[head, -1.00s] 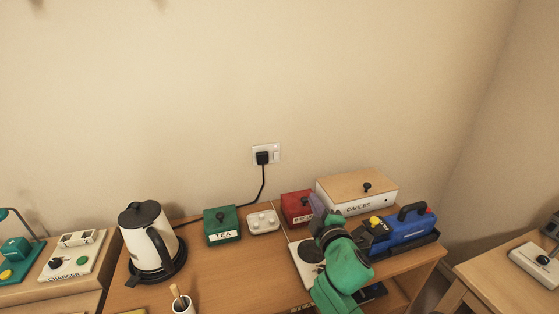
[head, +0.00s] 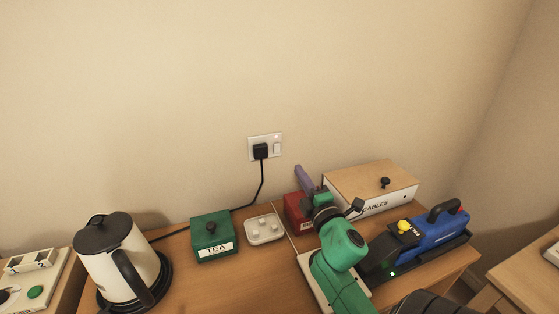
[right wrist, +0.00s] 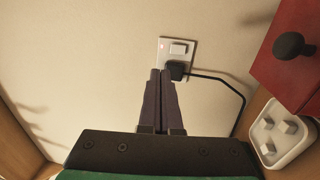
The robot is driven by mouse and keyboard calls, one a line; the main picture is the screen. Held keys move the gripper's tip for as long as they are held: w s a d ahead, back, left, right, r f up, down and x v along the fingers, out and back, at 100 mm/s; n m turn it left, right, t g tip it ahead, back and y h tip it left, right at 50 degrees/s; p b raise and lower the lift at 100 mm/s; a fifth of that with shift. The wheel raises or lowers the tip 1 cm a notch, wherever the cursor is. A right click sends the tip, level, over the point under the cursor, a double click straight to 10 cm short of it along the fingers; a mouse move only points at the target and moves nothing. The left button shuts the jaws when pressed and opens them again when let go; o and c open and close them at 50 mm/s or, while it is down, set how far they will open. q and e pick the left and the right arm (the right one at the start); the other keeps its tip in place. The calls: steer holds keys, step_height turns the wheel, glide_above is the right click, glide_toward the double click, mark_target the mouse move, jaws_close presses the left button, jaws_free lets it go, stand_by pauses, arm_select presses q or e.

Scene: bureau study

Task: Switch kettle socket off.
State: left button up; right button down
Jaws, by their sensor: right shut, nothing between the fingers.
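The wall socket (head: 252,143) is a pale plate with a black plug (head: 261,151) in its left part and a white rocker switch (head: 277,149) on the right. In the right wrist view the socket plate (right wrist: 164,58) shows its rocker (right wrist: 179,49) and a small lit red light (right wrist: 163,45). A black cord runs from the plug to the white kettle (head: 110,274) on its dark base. My right gripper (head: 298,169) is shut and empty, its purple fingers right of and below the socket, apparently apart from it. My left gripper is out of view.
A blue machine (head: 440,231) stands right. The wall around the socket is clear.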

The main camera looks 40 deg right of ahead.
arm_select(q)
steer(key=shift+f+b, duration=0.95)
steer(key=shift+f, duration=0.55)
arm_select(e)
steer(key=shift+w+f, duration=0.1)
steer(key=shift+f, duration=1.45)
steer(key=p, duration=0.3)
glide_toward(278, 147)
steer(key=x, duration=0.6)
steer(key=shift+r, duration=0.15)
steer(key=shift+w+d, duration=0.2)
steer(key=shift+w, duration=0.2)
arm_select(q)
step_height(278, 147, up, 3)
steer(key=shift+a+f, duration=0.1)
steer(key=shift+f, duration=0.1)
